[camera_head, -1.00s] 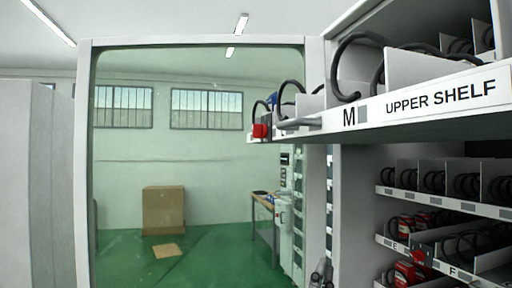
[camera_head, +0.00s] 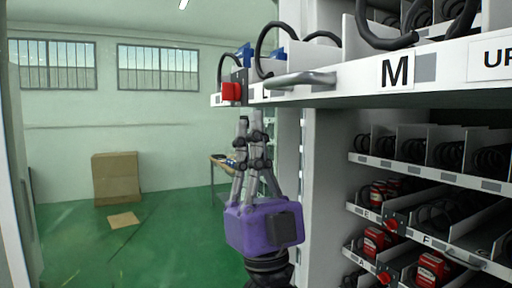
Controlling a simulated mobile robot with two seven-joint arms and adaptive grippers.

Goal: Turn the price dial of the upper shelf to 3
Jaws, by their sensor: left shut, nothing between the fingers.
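The upper shelf (camera_head: 442,70) crosses the upper right of the head view, with an "M" label and part of its name label showing. A red knob-like block (camera_head: 231,92), which looks like the price dial, sits on the front edge near the shelf's left end. No number on it can be read. My left gripper (camera_head: 250,121), with a purple body, points up just below the red block and a little to its right. Its grey fingers are close together, shut and empty, and appear apart from the block. My right gripper is not in view.
A grey bar handle (camera_head: 300,79) sticks out from the shelf front, right of the red block. Lower shelves (camera_head: 430,171) with coils, red items and red knobs stand at the right. A cardboard box (camera_head: 116,178) is on the green floor, far left.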

